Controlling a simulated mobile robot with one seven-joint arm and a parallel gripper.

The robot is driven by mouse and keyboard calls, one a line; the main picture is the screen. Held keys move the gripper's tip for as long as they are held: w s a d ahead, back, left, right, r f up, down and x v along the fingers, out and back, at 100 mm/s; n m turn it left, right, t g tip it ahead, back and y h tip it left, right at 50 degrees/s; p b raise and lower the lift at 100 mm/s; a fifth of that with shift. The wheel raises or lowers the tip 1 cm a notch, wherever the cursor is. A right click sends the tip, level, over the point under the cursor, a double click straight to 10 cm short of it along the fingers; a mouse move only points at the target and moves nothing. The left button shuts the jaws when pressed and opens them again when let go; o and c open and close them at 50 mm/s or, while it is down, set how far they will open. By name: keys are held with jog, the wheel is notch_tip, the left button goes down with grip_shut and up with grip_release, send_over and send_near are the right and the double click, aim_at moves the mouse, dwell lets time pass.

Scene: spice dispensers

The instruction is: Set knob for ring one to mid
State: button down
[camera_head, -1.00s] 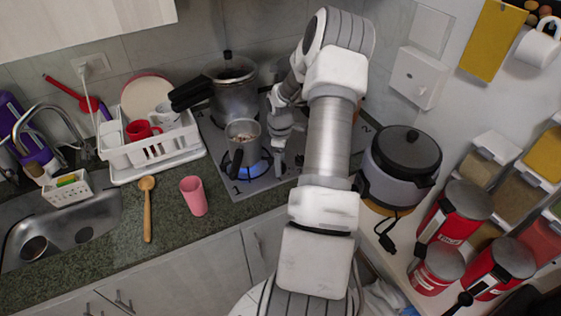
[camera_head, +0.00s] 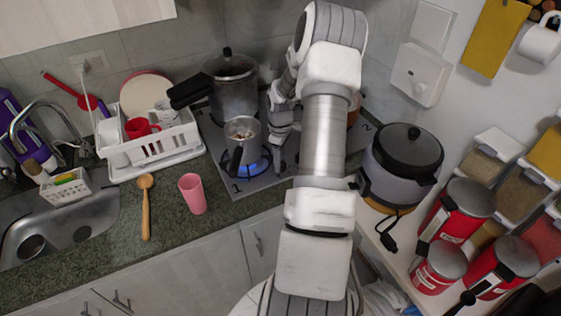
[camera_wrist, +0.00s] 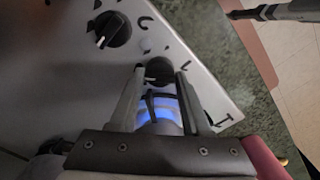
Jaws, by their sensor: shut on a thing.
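The stove top (camera_head: 262,182) has a lit ring marked 1, with a blue flame (camera_head: 258,167) under a small pot (camera_head: 243,140). In the wrist view, the black knob (camera_wrist: 158,71) nearest the printed 1 sits between my fingertips, with a pale pointer mark on its face. My gripper (camera_wrist: 160,76) is shut on this knob from both sides. A blue glow shows between the fingers lower in that view. In the head view, my gripper (camera_head: 277,158) is beside the small pot, and the knob is hard to make out there.
A second black knob (camera_wrist: 111,29) with a white pointer is on the panel nearby. A large lidded pot (camera_head: 232,88) stands behind the small pot. A pink cup (camera_head: 193,194) and wooden spoon (camera_head: 146,210) are on the counter. A rice cooker (camera_head: 402,165) stands right of my arm.

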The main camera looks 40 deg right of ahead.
jog(key=m+b, duration=0.3)
jog(key=m, duration=0.2)
jog(key=shift+f+m, duration=0.15)
jog(key=shift+m, duration=0.15)
jog(key=shift+m+b, duration=0.85)
jog(key=shift+m, duration=1.25)
jog(key=shift+c, duration=1.8)
grip_release()
notch_tip(320, 180, up, 18)
jog(key=shift+f, duration=0.15)
jog(key=shift+a, duration=0.1)
